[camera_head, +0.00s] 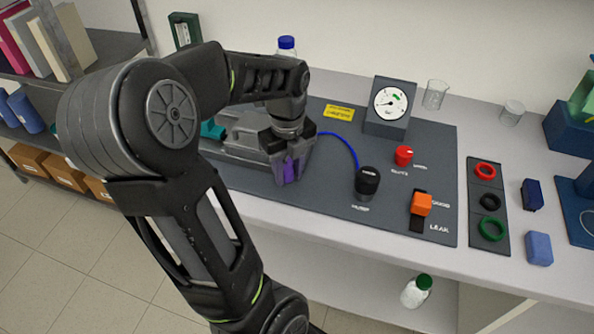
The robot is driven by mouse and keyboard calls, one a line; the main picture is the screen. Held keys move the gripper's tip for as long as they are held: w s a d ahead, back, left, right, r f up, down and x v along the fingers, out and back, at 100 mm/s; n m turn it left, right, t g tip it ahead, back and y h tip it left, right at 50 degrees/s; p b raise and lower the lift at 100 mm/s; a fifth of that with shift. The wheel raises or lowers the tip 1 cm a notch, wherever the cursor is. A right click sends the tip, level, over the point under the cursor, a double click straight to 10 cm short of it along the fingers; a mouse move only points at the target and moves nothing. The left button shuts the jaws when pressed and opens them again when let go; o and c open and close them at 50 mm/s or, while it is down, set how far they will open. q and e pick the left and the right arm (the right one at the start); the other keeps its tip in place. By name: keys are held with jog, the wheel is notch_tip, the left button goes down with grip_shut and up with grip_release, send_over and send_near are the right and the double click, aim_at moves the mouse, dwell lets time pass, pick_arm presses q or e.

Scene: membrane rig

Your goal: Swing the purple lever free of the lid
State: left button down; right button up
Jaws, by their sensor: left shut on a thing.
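The purple lever (289,171) shows at the front of the grey lidded chamber on the dark panel. My left gripper (290,165) points down over it and is shut on it, with the lever between its fingers. The grey lid (248,123) is partly hidden behind my left arm and gripper, so I cannot tell how the lever sits against the lid. A teal part (212,130) shows at the left of the chamber. My right gripper is not in view.
On the dark panel (330,200) stand a black knob (367,181), a red knob (403,155), an orange switch (421,204) and a dial gauge (389,104). A blue tube (343,139) runs from the chamber. A tray (488,205) holds rings at the right.

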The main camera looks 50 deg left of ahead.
pick_arm(q)
jog(key=shift+s+a+m, duration=0.35)
jog(key=shift+a+m, duration=0.05)
jog(key=shift+a, duration=0.05)
jog(key=shift+a+r, duration=0.15)
jog(key=c, duration=1.1)
grip_release()
jog(key=shift+o, duration=0.2)
notch_tip(320, 180, up, 8)
jog(key=shift+f+b, duration=0.15)
jog(key=shift+b, duration=0.2)
